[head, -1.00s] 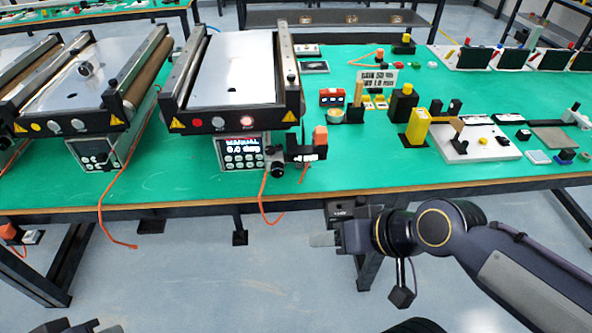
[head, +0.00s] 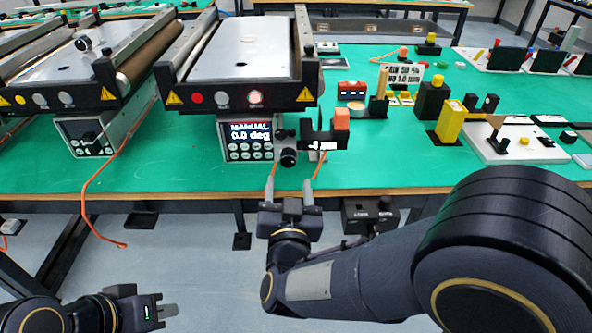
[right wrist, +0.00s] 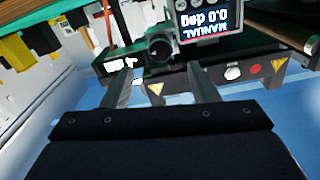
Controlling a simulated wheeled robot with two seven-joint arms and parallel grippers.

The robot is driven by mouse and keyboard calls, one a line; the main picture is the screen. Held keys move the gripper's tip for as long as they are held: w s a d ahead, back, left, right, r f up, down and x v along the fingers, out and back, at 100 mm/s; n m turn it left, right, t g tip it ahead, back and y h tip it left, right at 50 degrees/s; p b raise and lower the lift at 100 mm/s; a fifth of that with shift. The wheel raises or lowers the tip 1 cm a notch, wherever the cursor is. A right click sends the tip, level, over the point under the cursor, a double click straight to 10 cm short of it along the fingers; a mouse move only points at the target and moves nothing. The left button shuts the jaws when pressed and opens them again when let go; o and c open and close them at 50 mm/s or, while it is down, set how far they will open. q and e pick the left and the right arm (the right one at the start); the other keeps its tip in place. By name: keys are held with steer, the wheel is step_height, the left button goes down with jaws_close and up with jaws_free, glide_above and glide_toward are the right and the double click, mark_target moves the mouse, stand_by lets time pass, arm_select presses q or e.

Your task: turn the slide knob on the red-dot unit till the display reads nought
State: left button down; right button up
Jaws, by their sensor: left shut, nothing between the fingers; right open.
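The red-dot unit (head: 235,92) is the middle conveyor, with a red dot on its front bar. Its control box display (head: 251,132) reads MANUAL 0.0 deg; it shows upside down in the right wrist view (right wrist: 207,20). A round black knob (head: 289,158) sits at the box's right side, and a smaller dark one is above it. The round knob also shows in the right wrist view (right wrist: 160,49). My left gripper (head: 168,310) is shut and empty at the lower left.
A black bracket with an orange block (head: 342,119) stands close right of the knob. Orange cables (head: 273,180) hang near the table edge (head: 400,191). The yellow-dot conveyor (head: 55,100) is at the left. Yellow and black blocks (head: 450,120) stand farther right.

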mark_target(288, 163)
steer(key=w, duration=0.6)
steer(key=shift+w, duration=0.35)
steer(key=c, duration=1)
steer(key=shift+b, duration=0.3)
